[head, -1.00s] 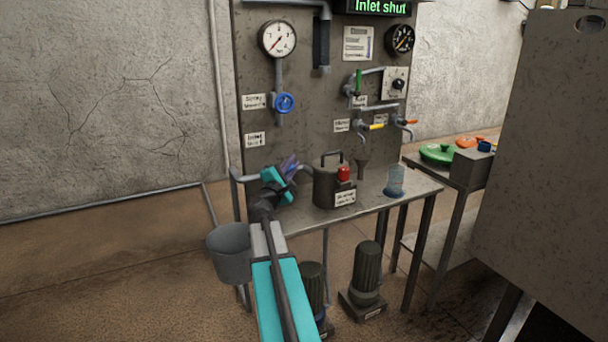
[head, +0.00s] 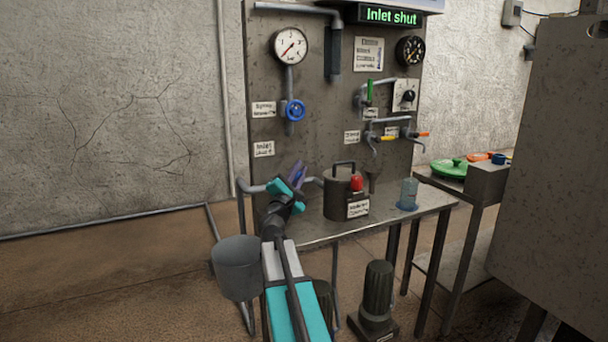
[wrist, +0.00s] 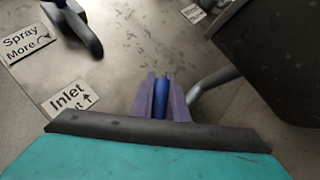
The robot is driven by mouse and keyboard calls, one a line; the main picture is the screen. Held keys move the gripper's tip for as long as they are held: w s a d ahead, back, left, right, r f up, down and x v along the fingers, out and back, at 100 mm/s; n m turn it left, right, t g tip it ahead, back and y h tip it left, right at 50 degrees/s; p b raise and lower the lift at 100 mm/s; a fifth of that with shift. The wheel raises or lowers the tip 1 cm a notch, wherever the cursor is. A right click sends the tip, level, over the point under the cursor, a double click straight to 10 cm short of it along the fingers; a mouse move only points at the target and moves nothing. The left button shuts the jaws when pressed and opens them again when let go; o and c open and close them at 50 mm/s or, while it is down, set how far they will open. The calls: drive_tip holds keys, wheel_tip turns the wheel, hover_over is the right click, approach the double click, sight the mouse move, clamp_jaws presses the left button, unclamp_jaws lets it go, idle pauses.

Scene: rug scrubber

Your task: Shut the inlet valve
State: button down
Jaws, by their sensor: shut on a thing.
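The inlet valve's blue handle (wrist: 160,98) shows in the wrist view between the two purple fingers of my gripper (wrist: 162,88), which are shut on it. A grey pipe runs up to its right. In the head view my gripper (head: 298,173) is at the panel's lower left, below the label reading "Inlet shut" with an up arrow (head: 264,149). The green display (head: 391,17) at the panel's top reads "Inlet shut".
A dark canister with a red knob (head: 345,197) stands on the bench just right of my gripper. A grey bucket (head: 237,268) hangs at the left. A tall grey cabinet (head: 545,170) fills the right side.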

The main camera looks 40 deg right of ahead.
drive_tip(key=shift+s+d+f, duration=0.1)
drive_tip(key=shift+s+f, duration=0.05)
drive_tip(key=shift+s, duration=0.15)
drive_tip(key=c, duration=1.7)
unclamp_jaws()
drive_tip(key=shift+c, duration=0.2)
drive_tip(key=shift+w, duration=0.1)
drive_tip(key=shift+a, duration=0.2)
drive_tip(key=shift+b+v, duration=0.35)
drive_tip(key=shift+v, duration=0.7)
drive_tip(key=r+b+v, duration=0.2)
drive_tip(key=v, duration=0.8)
drive_tip(key=shift+a+b, duration=0.3)
drive_tip(key=shift+b, duration=0.05)
